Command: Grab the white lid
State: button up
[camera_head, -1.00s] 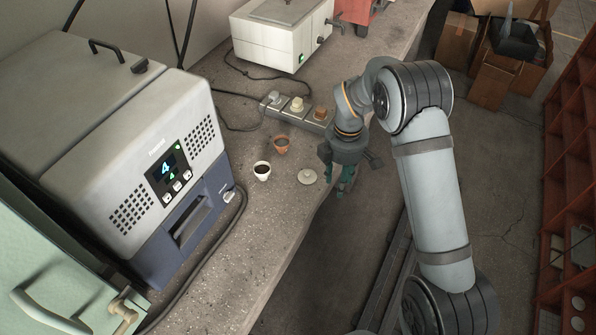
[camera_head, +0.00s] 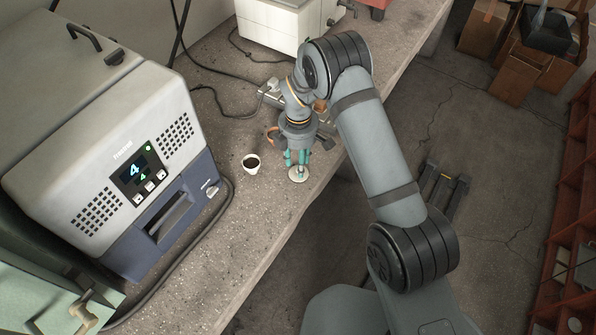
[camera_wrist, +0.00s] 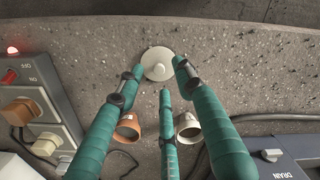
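The white lid (camera_head: 296,178) is a round disc with a small knob, lying on the bench near its edge. In the wrist view the lid (camera_wrist: 157,72) is at top centre, just beyond my fingertips. My gripper (camera_head: 297,160) has three teal fingers and points down over the lid. In the wrist view the fingers of my gripper (camera_wrist: 161,77) are spread apart, with nothing held between them. I cannot tell whether a fingertip touches the lid.
A white cup of dark liquid (camera_head: 251,165) stands left of the lid. A brown cup (camera_wrist: 128,128) is close by, mostly hidden behind my gripper in the head view. A socket strip (camera_wrist: 35,110) and a grey machine (camera_head: 110,170) also stand on the bench.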

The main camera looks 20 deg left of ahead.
aim_at(293, 173)
notch_tip(293, 173, down, 3)
jog(key=shift+w+d+f, duration=0.1)
jog(key=shift+w+f, duration=0.05)
jog(key=shift+c, duration=1.3)
jog(key=c, duration=0.6)
